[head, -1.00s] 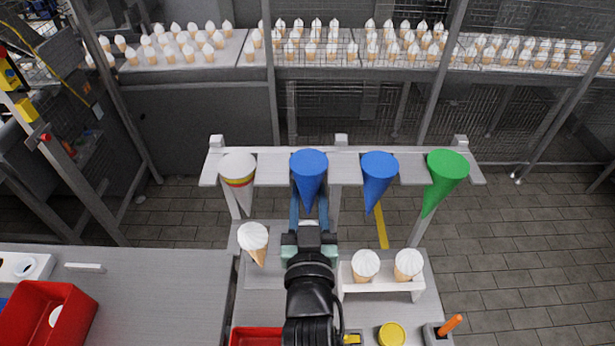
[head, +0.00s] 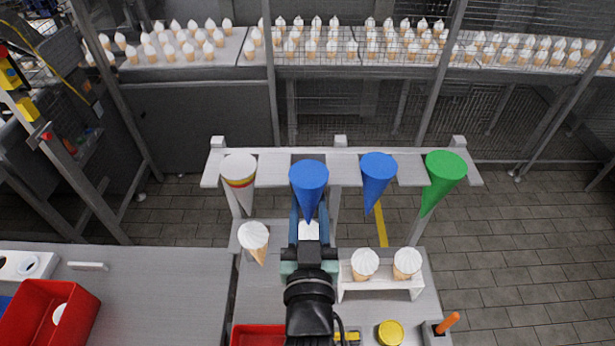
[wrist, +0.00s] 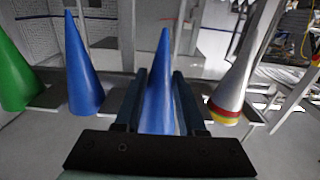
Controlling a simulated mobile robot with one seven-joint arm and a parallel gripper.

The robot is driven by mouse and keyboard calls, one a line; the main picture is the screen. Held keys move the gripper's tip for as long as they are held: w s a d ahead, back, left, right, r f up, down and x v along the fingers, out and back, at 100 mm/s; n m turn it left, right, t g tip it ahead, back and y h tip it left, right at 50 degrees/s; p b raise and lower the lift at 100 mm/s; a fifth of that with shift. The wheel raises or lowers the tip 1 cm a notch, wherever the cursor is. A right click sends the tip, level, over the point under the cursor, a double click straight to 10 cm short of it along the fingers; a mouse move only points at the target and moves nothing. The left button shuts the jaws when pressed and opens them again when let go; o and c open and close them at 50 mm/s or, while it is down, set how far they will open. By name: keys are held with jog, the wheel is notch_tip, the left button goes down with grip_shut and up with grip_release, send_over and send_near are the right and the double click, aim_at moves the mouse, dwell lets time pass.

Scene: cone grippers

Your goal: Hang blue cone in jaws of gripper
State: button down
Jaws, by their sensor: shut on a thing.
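A blue cone (head: 309,180) is between the two fingers of my gripper (head: 308,228), tip down in the head view. In the wrist view the same cone (wrist: 158,85) stands between both fingers, and my gripper (wrist: 159,80) is shut on it. In the head view it overlaps the front of the white rack bar (head: 270,172) and sits lower than the others; I cannot tell whether it touches the bar. A second blue cone (head: 377,178) hangs in the rack to its right. It also shows in the wrist view (wrist: 82,70).
A white cone with red and yellow bands (head: 239,180) hangs at the rack's left and a green cone (head: 442,178) at its right. Ice-cream cones (head: 365,264) stand on a white holder below right, another (head: 254,240) at left. A red bin (head: 50,315) sits lower left.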

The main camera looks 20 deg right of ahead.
jog(key=shift+p+v, duration=0.45)
jog(key=shift+v, duration=2.5)
jog(key=s+a+f+n+y+b, duration=0.1)
jog(key=a+f+y+b, duration=0.1)
jog(key=a+f, duration=0.3)
jog(key=s+a+f+n+y+b, duration=0.2)
jog(key=a+f+b, duration=0.3)
jog(key=f, duration=0.5)
jog(key=shift+s+f+n+t+y, duration=0.2)
jog(key=shift+f+n+t+y, duration=0.15)
jog(key=shift+y, duration=0.45)
jog(key=shift+a, duration=0.25)
